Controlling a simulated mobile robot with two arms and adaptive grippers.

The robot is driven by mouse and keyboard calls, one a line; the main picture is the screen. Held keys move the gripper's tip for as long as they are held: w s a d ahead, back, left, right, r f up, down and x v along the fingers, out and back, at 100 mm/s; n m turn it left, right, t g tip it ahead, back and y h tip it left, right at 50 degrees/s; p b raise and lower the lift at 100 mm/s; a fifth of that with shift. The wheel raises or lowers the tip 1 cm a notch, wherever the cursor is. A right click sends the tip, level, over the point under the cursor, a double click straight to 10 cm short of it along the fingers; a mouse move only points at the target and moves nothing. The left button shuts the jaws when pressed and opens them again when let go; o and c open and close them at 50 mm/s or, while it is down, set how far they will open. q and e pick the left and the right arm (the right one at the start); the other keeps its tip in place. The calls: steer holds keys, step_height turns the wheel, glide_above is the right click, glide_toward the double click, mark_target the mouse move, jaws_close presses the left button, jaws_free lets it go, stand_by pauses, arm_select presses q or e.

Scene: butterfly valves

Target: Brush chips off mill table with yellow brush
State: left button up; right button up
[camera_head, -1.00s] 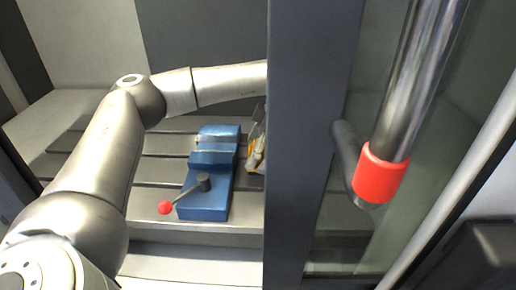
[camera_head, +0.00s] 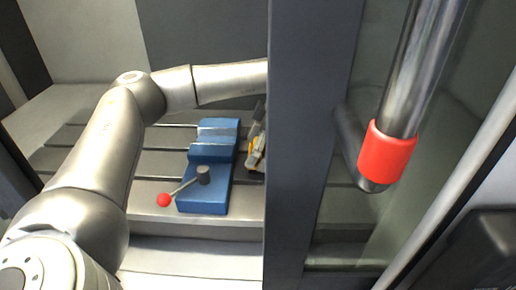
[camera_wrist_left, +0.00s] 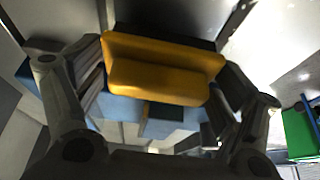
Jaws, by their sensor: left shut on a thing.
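In the left wrist view, the yellow brush (camera_wrist_left: 160,72) is held between the two fingers of my left gripper (camera_wrist_left: 158,85), which is shut on it. In the head view, my left arm reaches into the machine. Its gripper (camera_head: 257,140) and a bit of the yellow brush (camera_head: 252,155) show just right of the blue vise, partly hidden by the dark door frame. The grey slotted mill table (camera_head: 150,168) lies under the vise. I cannot make out chips on it. My right gripper is not in view.
The blue vise (camera_head: 210,180) stands on the table, with a red-knobbed handle (camera_head: 165,200) at its front left. The dark door frame (camera_head: 300,150) and a door handle with a red collar (camera_head: 387,152) stand at the right. The table's left part is clear.

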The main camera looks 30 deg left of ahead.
arm_select(q)
steer(key=shift+f, duration=0.4)
steer(key=shift+f+b, duration=0.35)
steer(key=shift+f, duration=0.05)
